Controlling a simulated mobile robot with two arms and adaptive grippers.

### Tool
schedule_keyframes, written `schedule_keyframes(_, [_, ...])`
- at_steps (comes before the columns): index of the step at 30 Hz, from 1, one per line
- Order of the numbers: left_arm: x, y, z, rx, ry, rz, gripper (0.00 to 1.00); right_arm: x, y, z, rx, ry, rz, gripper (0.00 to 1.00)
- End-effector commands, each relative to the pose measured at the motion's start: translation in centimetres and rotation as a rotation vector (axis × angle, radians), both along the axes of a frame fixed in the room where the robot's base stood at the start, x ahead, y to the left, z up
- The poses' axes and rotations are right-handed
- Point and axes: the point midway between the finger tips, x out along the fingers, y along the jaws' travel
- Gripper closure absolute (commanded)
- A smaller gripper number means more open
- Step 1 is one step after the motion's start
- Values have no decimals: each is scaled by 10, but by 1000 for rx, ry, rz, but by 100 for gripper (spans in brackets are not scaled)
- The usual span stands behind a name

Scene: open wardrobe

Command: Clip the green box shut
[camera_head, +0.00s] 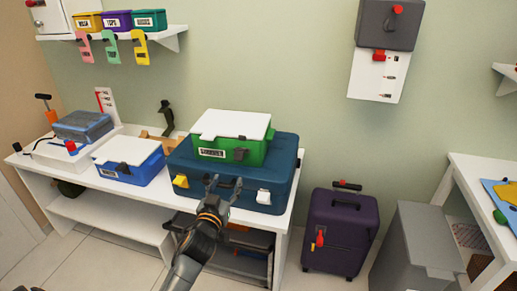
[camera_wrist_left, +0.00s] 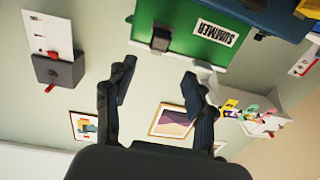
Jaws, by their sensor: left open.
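The green box (camera_head: 217,154) has a white lid (camera_head: 233,124) lying on top. A label on its front reads "SUMMER" in the left wrist view. A dark clip (camera_head: 241,154) is on the front, right of the label; it also shows in the left wrist view (camera_wrist_left: 160,40). I cannot tell whether the clip is fastened. My left gripper (camera_head: 224,186) is open and empty, in front of and below the green box, apart from the clip. In the upside-down left wrist view, its spread fingers (camera_wrist_left: 157,82) point toward the green box (camera_wrist_left: 205,40). My right gripper is not in view.
The green box stands on a large blue case (camera_head: 222,184) with a yellow latch (camera_head: 181,181) and a white latch (camera_head: 263,197). A smaller blue box (camera_head: 130,170) stands left on the white bench. A purple suitcase (camera_head: 338,230) stands on the floor at right.

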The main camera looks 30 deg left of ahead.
Motion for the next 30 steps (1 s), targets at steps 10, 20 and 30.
schedule_keyframes(10, [45, 16, 2, 0, 0, 5, 45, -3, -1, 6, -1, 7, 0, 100])
schedule_keyframes(20, [109, 35, 2, -1, -1, 4, 45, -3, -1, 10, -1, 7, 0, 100])
schedule_keyframes(30, [132, 41, 1, -1, 0, 3, 45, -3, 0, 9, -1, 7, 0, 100])
